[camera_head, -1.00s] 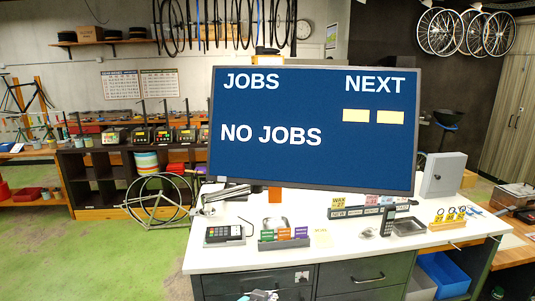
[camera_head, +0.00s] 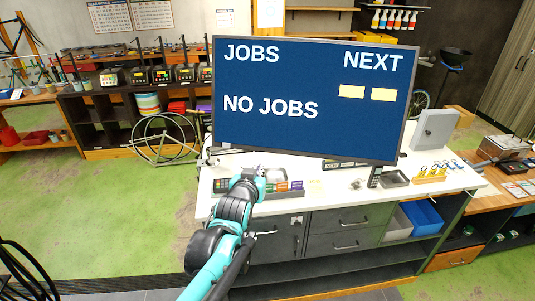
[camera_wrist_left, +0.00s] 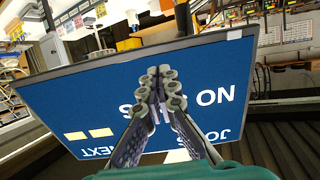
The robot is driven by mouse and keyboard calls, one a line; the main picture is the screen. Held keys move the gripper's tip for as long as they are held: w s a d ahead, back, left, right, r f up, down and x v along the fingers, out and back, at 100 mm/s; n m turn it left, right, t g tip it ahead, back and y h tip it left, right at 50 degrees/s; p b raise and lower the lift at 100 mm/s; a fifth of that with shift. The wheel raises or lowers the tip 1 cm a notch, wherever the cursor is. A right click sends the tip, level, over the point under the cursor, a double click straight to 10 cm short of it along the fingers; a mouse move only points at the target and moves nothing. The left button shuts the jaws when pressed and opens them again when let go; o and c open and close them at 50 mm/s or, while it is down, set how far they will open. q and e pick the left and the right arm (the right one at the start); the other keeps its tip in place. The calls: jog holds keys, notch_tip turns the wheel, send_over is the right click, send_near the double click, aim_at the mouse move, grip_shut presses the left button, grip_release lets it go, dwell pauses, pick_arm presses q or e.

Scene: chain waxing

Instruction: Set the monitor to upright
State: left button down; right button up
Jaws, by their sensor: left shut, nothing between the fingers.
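The monitor (camera_head: 300,130) is a wide dark-framed screen with a blue display reading JOBS, NEXT and NO JOBS. It stands over the white counter, its edges sloping slightly down to the right in the head view. In the left wrist view the monitor (camera_wrist_left: 215,65) appears upside down and slanted, behind the fingers. My left gripper (camera_head: 252,172) is below the monitor's lower left edge in the head view. In the left wrist view my left gripper (camera_wrist_left: 163,75) is shut and empty, fingertips together in front of the screen. Contact cannot be told. My right gripper is not in view.
The white counter (camera_head: 455,183) holds small items near the monitor's lower edge, partly hidden by it. The green floor at left is clear.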

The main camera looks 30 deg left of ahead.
aim_at(269, 152)
pick_arm(q)
jog(key=shift+w, duration=0.1)
jog(key=p+x, duration=0.1)
jog(key=x, duration=1.3)
jog(key=shift+d, duration=0.1)
jog(key=w+a+f+t+b, duration=0.1)
jog(key=w+f+b, duration=0.1)
jog(key=w+b, duration=0.4)
jog(key=shift+a, duration=0.35)
jog(key=shift+f, duration=0.15)
